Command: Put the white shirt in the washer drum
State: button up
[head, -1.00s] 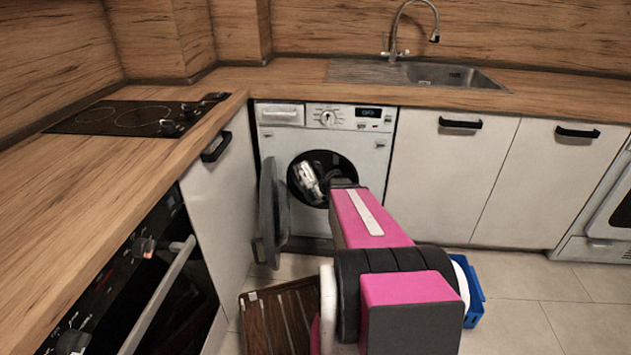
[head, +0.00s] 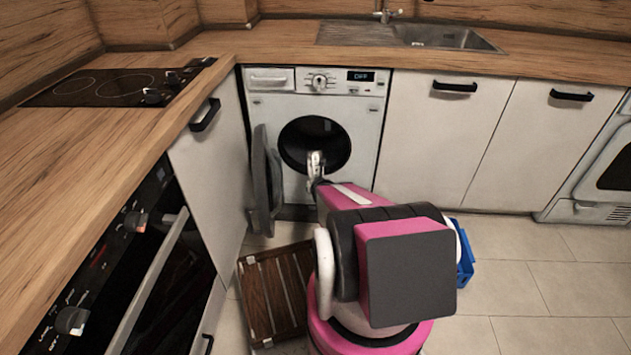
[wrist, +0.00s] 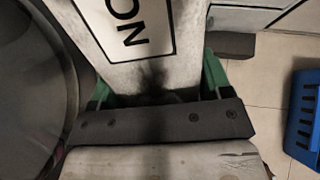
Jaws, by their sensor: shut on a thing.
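The washer (head: 262,107) stands under the counter with its round door (head: 265,180) swung open to the left. Its dark drum (head: 318,140) is open to view, and I see no shirt inside. My gripper (head: 315,163) is in front of the drum opening's lower edge, seen small and partly hidden by my arm. In the wrist view my gripper (wrist: 157,85) has green fingers shut on the white shirt (wrist: 105,45), a pale piece with black framed lettering. The shirt extends beyond the fingers; its far end is out of frame.
A round grey form, apparently the washer door (wrist: 30,90), is close on the left in the wrist view. A blue crate (head: 465,258) is on the floor to the right. A brown slatted wooden piece (head: 270,290) is on the floor at left.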

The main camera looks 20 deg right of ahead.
jog(key=shift+s+d+f+m+h, duration=0.2)
jog(key=shift+s+f+m+h, duration=0.35)
jog(key=shift+s+f, duration=0.2)
jog(key=shift+s+d+f+m+h, duration=0.2)
jog(key=shift+s+f+m+h, duration=0.4)
jog(key=shift+f, duration=0.2)
jog(key=shift+d+f, duration=0.1)
jog(key=shift+f, duration=0.05)
jog(key=w+d+f, duration=0.1)
jog(key=w+d, duration=0.1)
jog(key=w, duration=0.9)
jog(key=w+d+f, duration=0.1)
jog(key=w+d, duration=0.1)
jog(key=w, duration=0.9)
jog(key=w+d+f, duration=0.1)
jog(key=w+d, duration=0.1)
jog(key=w, duration=1)
jog(key=shift+d+f, duration=0.1)
jog(key=shift+d, duration=0.3)
jog(key=shift+s+f, duration=0.15)
jog(key=shift+f, duration=0.7)
jog(key=o, duration=1.1)
jog(key=shift+c, duration=0.2)
